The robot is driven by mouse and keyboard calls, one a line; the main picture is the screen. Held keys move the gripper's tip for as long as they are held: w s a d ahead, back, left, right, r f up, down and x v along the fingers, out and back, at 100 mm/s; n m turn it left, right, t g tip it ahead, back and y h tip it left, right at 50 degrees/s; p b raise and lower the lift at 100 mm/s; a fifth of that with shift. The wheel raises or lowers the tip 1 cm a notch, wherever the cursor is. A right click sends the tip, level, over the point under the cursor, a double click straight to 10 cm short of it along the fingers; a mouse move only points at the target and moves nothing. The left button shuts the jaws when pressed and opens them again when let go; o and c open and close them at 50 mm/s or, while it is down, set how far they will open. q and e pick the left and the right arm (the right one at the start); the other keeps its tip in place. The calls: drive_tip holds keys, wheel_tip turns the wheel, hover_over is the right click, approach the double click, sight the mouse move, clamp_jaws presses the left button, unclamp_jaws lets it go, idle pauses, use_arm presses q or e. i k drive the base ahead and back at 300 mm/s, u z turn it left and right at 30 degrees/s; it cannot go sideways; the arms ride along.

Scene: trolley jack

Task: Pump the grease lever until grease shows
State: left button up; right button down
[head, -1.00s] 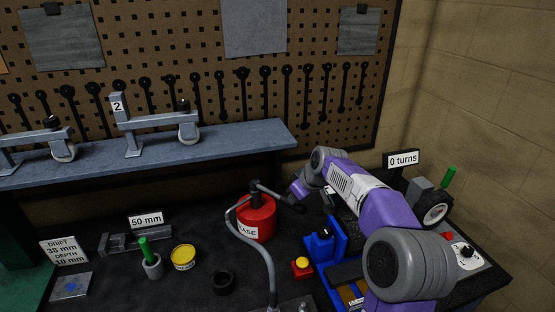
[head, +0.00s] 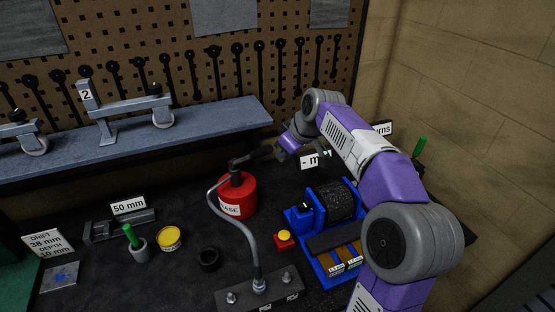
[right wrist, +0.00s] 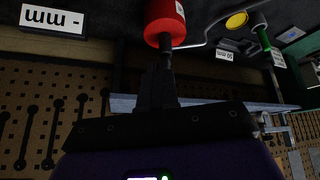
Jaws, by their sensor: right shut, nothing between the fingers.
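The red grease pump (head: 237,197) stands on the dark bench, its label partly readable. Its dark lever (head: 250,156) slants up to the right from the top. A grey hose (head: 240,228) curves from it down to a dark block (head: 262,293) with metal fittings; no grease can be made out there. My right gripper (head: 284,152) is at the lever's outer end, shut and empty. In the right wrist view, the shut fingers (right wrist: 158,80) point at the lever, which lines up with the red pump (right wrist: 163,18); contact cannot be told. My left gripper is not in view.
A blue fixture (head: 325,225) with a dark roller and a yellow-topped red button (head: 284,238) stand right of the pump. A yellow tin (head: 169,238) and black ring (head: 209,259) lie left. A shelf (head: 180,135) with caster frames is behind.

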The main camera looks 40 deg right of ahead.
sight(252, 156)
drive_tip(key=k, duration=1)
